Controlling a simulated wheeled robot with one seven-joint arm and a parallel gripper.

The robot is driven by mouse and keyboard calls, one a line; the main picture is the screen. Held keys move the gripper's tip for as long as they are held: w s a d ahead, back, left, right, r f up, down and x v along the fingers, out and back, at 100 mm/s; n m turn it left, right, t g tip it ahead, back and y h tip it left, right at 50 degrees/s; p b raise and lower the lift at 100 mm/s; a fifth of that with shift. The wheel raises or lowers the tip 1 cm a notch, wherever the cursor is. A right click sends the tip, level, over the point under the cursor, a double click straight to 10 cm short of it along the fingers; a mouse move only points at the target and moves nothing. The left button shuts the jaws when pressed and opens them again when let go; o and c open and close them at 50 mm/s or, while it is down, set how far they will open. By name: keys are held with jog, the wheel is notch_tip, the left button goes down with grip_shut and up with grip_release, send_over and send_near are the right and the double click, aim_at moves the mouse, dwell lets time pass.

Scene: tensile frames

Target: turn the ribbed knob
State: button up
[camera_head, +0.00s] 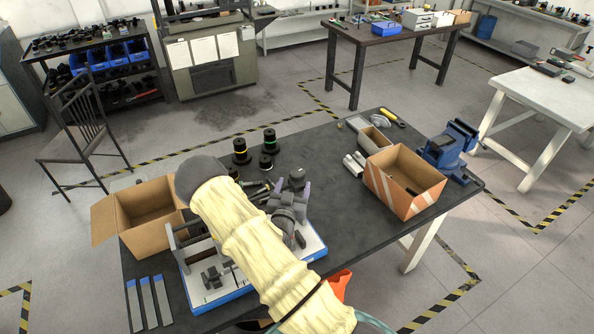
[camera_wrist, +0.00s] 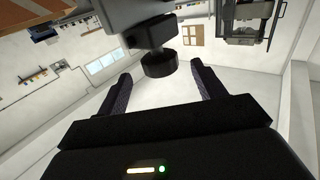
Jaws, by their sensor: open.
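In the wrist view a short, dark, round knob (camera_wrist: 160,64) sticks out from a grey block (camera_wrist: 139,16) on a thick stem. Its ribs are too dark to make out. My gripper (camera_wrist: 161,70) is open. One finger appears on each side of the knob, with clear gaps. I cannot tell how far the knob lies beyond the fingertips. In the head view a white and blue base plate (camera_head: 205,296) on the dark table carries grey machine parts (camera_head: 295,180). My cream-sleeved arm covers much of it. I cannot pick out the knob or fingertips there.
An open cardboard box (camera_head: 150,203) stands left of the plate, with grey strips (camera_head: 146,302) in front. Black spools (camera_head: 269,140) stand behind. Another cardboard box (camera_head: 405,178) and a blue vise (camera_head: 450,148) stand at the right. Bare tabletop (camera_head: 345,225) lies between.

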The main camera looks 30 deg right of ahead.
aim_at(295, 181)
jog(key=p+x, duration=0.1)
jog(key=x, duration=0.4)
jog(key=shift+w+d+p, duration=0.2)
jog(key=shift+w+p, duration=0.05)
jog(key=shift+p, duration=0.15)
jog(key=c, duration=0.9)
jog(key=shift+c, duration=0.2)
jog(key=shift+f+m+g+h+b, duration=0.2)
jog(key=shift+m+g+h+b, duration=0.15)
jog(key=shift+b, duration=0.55)
